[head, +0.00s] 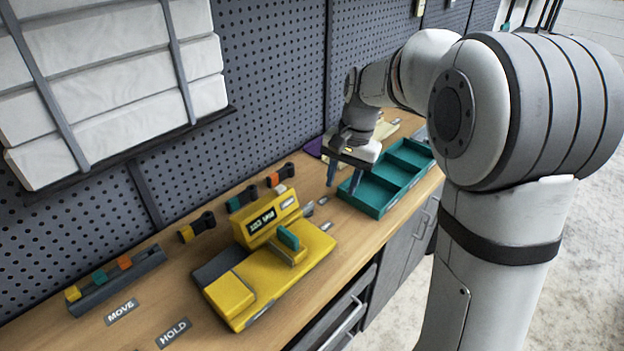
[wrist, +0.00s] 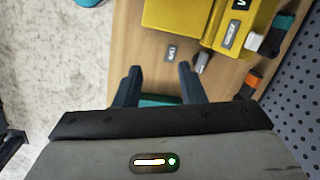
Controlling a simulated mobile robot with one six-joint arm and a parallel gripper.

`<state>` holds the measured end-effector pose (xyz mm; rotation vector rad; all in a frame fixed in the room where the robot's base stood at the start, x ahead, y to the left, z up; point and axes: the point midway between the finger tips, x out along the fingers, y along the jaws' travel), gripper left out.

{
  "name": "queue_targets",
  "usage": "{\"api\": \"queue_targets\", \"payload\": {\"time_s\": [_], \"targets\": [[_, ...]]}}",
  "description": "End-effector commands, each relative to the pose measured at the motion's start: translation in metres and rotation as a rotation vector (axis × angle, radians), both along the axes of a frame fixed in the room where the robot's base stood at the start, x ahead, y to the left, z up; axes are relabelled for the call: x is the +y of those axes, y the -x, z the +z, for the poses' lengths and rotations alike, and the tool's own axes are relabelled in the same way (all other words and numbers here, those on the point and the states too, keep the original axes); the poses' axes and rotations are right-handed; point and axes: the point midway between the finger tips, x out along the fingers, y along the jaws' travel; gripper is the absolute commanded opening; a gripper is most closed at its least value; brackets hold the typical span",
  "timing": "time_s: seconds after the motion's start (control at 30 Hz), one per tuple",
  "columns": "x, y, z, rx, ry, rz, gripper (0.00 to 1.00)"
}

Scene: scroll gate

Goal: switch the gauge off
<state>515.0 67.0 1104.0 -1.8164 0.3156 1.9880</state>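The yellow gauge (head: 235,297) sits on the wooden bench in the head view, with a dark display (head: 262,221) showing white characters too small to read surely. A teal block (head: 288,238) stands upright on its right part. A small white part (head: 281,189) shows at its far end; a white part also shows in the wrist view (wrist: 253,41). A small grey part (wrist: 202,60) lies beside the gauge (wrist: 178,14). My gripper (head: 343,188) is open and empty, above the bench right of the gauge, its fingers apart in the wrist view (wrist: 159,70).
A teal tray with compartments (head: 374,210) lies right of my gripper. Several dark tools with coloured bands (head: 242,198) lie behind the gauge. A rack of coloured blocks (head: 117,283) and the MOVE (head: 121,311) and HOLD (head: 174,333) labels are at the left. A pegboard wall (head: 275,90) stands behind.

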Motion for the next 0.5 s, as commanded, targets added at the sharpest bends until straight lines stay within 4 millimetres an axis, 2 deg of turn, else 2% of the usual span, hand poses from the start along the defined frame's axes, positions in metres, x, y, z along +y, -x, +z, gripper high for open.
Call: {"api": "queue_targets", "payload": {"time_s": [0.03,0.2,0.3,0.5], "targets": [[0.005,-0.019,-0.007,0.034,-0.01,-0.03,0.36],[0.024,-0.07,-0.038,0.142,-0.041,-0.144,0.36],[0.034,-0.092,-0.057,0.197,-0.054,-0.2,0.36],[0.048,-0.118,-0.086,0.27,-0.066,-0.272,0.36]]}}
